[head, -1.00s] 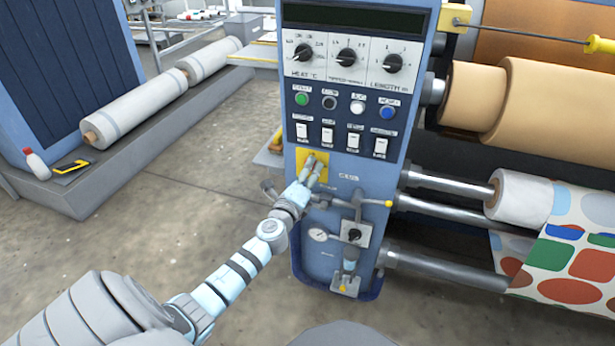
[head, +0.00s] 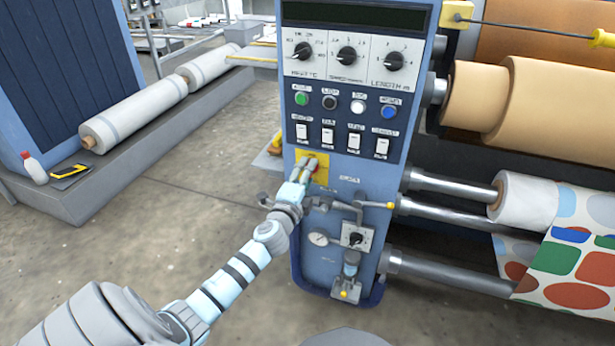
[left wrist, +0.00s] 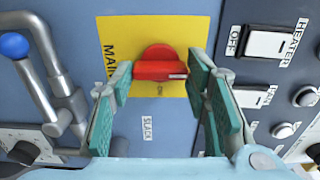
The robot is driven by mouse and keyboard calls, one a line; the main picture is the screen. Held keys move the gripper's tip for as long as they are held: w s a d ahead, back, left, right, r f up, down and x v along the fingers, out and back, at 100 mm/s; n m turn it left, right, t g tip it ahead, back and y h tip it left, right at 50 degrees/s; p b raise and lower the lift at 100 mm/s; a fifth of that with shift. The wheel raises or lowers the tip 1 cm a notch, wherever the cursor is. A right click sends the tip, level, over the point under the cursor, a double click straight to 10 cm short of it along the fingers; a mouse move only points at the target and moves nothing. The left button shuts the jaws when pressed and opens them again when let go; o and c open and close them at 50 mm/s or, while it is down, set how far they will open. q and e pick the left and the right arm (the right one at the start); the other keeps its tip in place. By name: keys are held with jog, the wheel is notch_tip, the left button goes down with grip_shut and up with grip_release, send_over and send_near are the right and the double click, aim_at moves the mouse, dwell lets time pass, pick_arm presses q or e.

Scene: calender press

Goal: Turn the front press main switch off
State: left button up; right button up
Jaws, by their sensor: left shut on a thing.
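The main switch is a red rotary knob (left wrist: 158,66) on a yellow plate (left wrist: 118,30) with a partly hidden "MAIN" label. In the head view the yellow plate (head: 322,178) sits on the blue control panel below the row of white rocker switches, and my fingers cover most of the knob. My left gripper (head: 310,164) reaches the plate from the lower left. In the left wrist view its green-padded fingers (left wrist: 160,72) stand on either side of the knob's bar and are shut on it. The bar lies level across that view. My right gripper is not in view.
Rocker switches (head: 327,136) sit close above. Rollers with patterned fabric (head: 580,255) stand to the right. The floor (head: 190,190) left of the panel is clear.

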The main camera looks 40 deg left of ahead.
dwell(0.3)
pick_arm(q)
jog(key=o, duration=1.2)
jog(key=shift+c, duration=0.2)
jog(key=shift+s, duration=0.1)
jog(key=v, duration=1.2)
